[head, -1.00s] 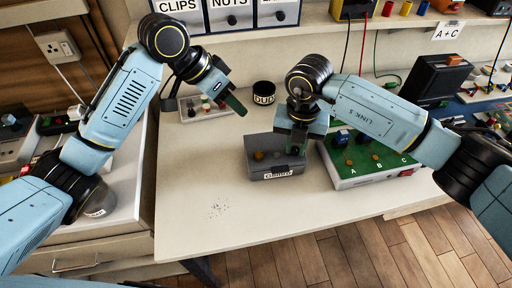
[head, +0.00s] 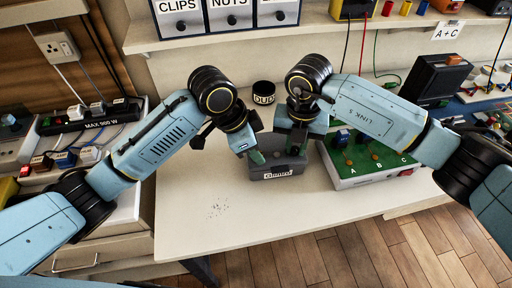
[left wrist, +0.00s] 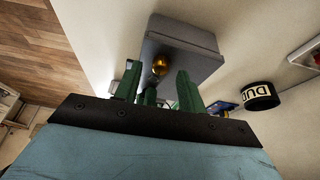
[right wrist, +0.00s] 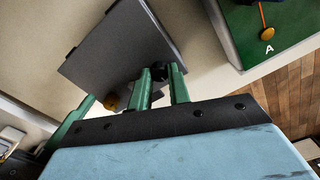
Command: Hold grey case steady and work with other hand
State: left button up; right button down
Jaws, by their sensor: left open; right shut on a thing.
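The grey case (head: 275,174) stands on the table near the middle, with its label facing the front edge. It also shows in the left wrist view (left wrist: 185,40) and in the right wrist view (right wrist: 115,50). My right gripper (head: 296,148) is shut on a dark knob (right wrist: 160,70) on the case. My left gripper (head: 257,157) is open at the left part of the case. Its fingers are spread to either side of a brass knob (left wrist: 161,66), apparently not gripping it. The brass knob is mostly hidden by my fingers in the head view.
A green board (head: 365,155) with knobs marked A, B and C stands just right of the case. A black round tin (head: 264,92) stands behind it. A shelf (head: 290,32) with labelled drawers runs along the back. The front left of the table is clear except for dark specks.

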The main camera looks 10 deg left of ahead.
pick_arm(q)
jog(key=shift+w+d+f, duration=0.1)
jog(key=shift+d+f, duration=0.1)
jog(key=shift+f, duration=0.3)
grip_shut()
